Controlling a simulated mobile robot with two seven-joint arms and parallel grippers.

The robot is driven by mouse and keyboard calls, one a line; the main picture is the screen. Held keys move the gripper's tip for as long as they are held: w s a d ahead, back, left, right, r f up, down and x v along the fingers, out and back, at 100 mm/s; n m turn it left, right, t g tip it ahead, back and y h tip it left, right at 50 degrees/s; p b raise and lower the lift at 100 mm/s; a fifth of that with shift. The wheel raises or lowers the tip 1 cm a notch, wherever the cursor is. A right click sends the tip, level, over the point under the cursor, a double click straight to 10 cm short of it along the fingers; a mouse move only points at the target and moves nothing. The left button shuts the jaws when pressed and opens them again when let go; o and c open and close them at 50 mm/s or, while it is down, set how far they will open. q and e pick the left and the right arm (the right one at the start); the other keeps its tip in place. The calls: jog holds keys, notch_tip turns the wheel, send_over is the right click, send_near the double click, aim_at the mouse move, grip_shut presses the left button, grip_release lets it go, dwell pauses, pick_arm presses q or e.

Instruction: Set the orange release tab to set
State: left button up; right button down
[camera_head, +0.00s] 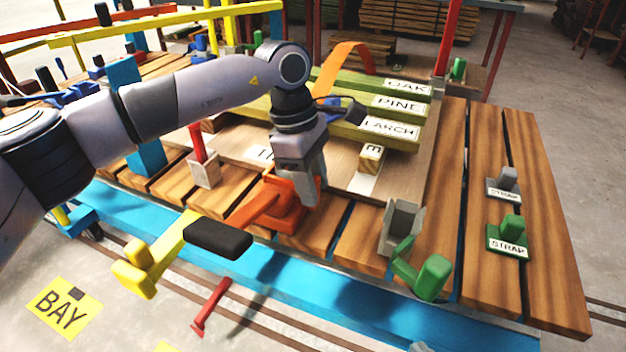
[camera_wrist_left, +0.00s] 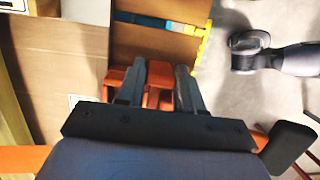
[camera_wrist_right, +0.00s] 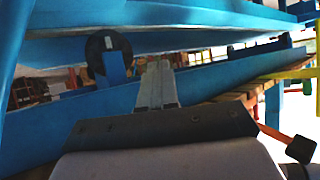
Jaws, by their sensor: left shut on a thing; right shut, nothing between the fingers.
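The orange release tab (camera_head: 283,204) sits on the near edge of the wooden deck, and my left fingers partly hide it. My left gripper (camera_head: 312,196) reaches down onto it from above and is shut on it. In the left wrist view, orange (camera_wrist_left: 158,96) shows between the two fingers of my left gripper (camera_wrist_left: 158,88). I cannot read any marking on the tab. An orange bar (camera_head: 250,211) runs from beside it to a black grip (camera_head: 218,239). My right gripper (camera_wrist_right: 157,84) is shut and empty in the right wrist view, near blue beams; it is outside the head view.
Green boards (camera_head: 375,103) labelled OAK, PINE and LARCH lie behind my left gripper. A yellow lever (camera_head: 160,255) juts out at the near left. A grey bracket (camera_head: 401,225) and a green lever (camera_head: 430,275) stand to the right. The right deck planks hold two small STRAP blocks (camera_head: 508,232).

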pick_arm(q)
jog(key=o, duration=1)
jog(key=shift+c, duration=0.2)
jog(key=p+v, duration=0.1)
jog(key=v, duration=0.6)
pick_arm(e)
jog(key=shift+s+d+f, duration=0.15)
jog(key=shift+s+d, duration=0.05)
jog(key=shift+d, duration=0.2)
pick_arm(q)
jog(key=shift+r, duration=0.1)
pick_arm(e)
jog(key=shift+f+h, duration=0.1)
jog(key=shift+h, duration=0.2)
